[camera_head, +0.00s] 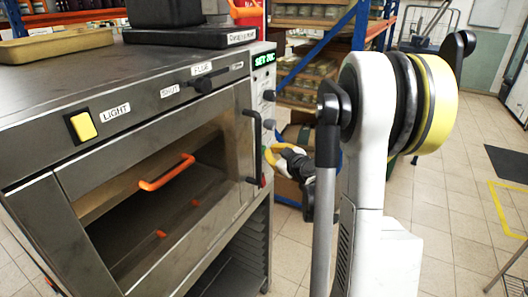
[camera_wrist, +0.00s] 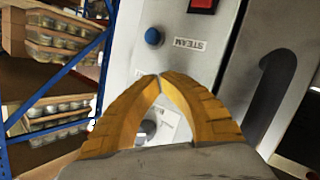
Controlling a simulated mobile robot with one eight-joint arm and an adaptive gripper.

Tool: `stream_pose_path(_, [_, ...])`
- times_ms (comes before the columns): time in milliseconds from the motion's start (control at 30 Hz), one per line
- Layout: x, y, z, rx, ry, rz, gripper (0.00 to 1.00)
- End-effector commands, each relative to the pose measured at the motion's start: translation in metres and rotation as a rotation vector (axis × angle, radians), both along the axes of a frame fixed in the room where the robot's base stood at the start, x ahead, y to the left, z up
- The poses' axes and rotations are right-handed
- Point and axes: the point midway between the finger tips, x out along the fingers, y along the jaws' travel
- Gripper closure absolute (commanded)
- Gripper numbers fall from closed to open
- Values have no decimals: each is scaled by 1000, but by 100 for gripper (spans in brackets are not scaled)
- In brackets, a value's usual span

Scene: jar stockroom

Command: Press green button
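My gripper (camera_head: 268,152) is beside the control panel (camera_head: 262,95) on the right side of the steel oven. In the wrist view, its two yellow fingers (camera_wrist: 159,77) meet at the tips and hold nothing. The tips are in front of the panel, below a blue button (camera_wrist: 153,37) labelled STEAM. I cannot tell whether they touch the panel. No green button shows clearly in either view; the fingers cover part of the panel. A round dark knob (camera_wrist: 148,127) shows between the fingers.
A red switch (camera_wrist: 202,5) is at the top of the wrist view. A dark handle (camera_wrist: 275,85) stands out on the right. The oven (camera_head: 150,150) has an orange handle (camera_head: 167,172) and a yellow LIGHT button (camera_head: 83,126). Shelves of jars (camera_head: 305,75) stand behind; floor is open at right.

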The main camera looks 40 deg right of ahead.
Motion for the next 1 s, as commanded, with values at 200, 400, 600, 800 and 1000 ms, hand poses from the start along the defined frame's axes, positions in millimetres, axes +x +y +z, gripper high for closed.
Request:
stream_pose_path(200, [0,0,0,0,0,-1,100])
stream_pose_path(400, [1,0,0,0,0,-1,100])
stream_pose_path(600, [3,1,0,0,0,-1,100])
stream_pose_path(800, [5,2,0,0,1,-1,100])
stream_pose_path(1000, [7,3,0,-1,1,-1,100])
